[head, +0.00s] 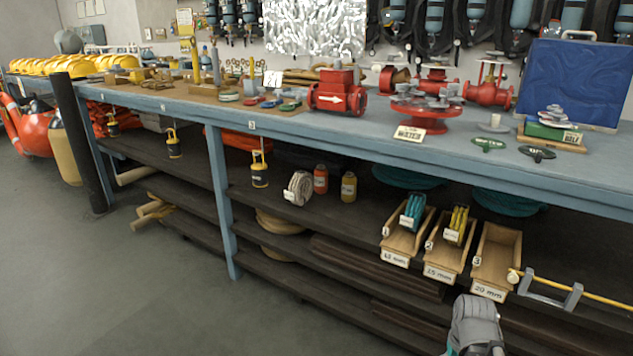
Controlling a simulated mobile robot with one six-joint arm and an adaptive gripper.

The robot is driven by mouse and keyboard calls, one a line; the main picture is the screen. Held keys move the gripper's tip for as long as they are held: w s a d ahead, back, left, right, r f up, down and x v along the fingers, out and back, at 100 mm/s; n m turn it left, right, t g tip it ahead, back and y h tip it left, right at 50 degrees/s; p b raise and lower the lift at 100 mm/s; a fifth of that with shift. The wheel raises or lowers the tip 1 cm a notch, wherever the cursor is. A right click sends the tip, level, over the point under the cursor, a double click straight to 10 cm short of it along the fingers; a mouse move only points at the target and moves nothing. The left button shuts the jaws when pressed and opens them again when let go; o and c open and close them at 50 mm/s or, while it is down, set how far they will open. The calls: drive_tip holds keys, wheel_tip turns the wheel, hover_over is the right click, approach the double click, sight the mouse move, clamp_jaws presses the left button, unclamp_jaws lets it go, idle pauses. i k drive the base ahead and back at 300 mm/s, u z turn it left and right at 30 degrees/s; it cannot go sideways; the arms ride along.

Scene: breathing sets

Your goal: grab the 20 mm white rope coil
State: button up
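A white rope coil (299,188) with a small pale tag stands on edge on the upper shelf under the bench, near the middle of the view. The tag is too small to read. A wooden bin labelled 20 mm (489,292) with the number 3 stands farther right on that shelf and looks empty. A grey part of my arm (474,322) shows at the bottom edge, below the bins and well to the right of the coil. My gripper itself cannot be made out.
An orange bottle (320,179) and a yellow bottle (349,187) stand just right of the coil; a yellow-black lamp (260,170) stands left. Bins 10 mm (394,258) and 15 mm (439,270) hold teal and yellow coils. The benchtop (270,118) overhangs. Floor ahead is clear.

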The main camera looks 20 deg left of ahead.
sight(297, 196)
drive_tip(key=z, duration=0.1)
drive_tip(key=i, duration=0.8)
drive_tip(key=u, duration=0.65)
drive_tip(key=i, duration=0.8)
drive_tip(key=u, duration=0.6)
drive_tip(key=k, duration=0.95)
drive_tip(key=u, duration=0.15)
drive_tip(key=i, duration=0.5)
